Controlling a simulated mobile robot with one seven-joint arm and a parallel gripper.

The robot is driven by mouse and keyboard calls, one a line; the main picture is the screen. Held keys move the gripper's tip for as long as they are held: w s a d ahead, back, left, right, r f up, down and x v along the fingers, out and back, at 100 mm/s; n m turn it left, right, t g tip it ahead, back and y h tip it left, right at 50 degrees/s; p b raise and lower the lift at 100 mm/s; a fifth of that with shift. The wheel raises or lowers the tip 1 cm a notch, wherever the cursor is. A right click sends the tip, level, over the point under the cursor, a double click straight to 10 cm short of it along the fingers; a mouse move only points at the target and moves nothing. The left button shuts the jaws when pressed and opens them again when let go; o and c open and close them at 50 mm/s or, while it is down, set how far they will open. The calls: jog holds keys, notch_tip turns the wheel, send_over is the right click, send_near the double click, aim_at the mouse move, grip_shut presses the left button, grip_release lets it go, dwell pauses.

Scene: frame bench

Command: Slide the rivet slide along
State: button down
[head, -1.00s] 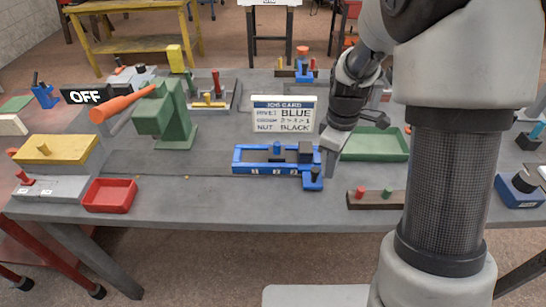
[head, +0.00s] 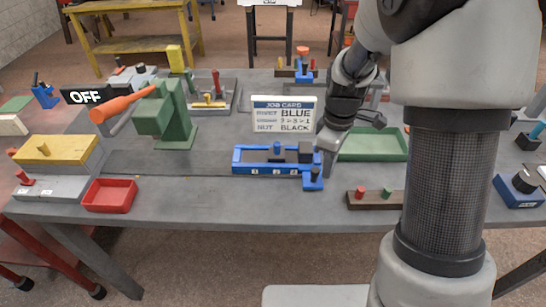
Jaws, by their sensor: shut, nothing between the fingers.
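A blue slide fixture (head: 252,169) lies on the bench, with numbered white labels along its front face. A dark block (head: 305,152) sits at its right end, and a small blue tab with a dark knob (head: 314,175) sticks out at its front right corner. I cannot tell for certain which part is the rivet slide. My gripper (head: 327,171) points down, shut and empty, just right of the tab and knob. Whether it touches them cannot be told. The arm hides part of the bench behind it.
A job card (head: 283,116) stands behind the fixture. A green tray (head: 372,146) lies to its right, and a brown strip with red and green pegs (head: 375,201) at front right. A green press (head: 165,117) and red tray (head: 110,195) are left. Bench left of the fixture is clear.

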jog(key=shift+a+p, duration=1.6)
jog(key=shift+a, duration=15.1)
jog(key=shift+d, duration=0.8)
notch_tip(320, 180, up, 7)
jog(key=p, duration=0.4)
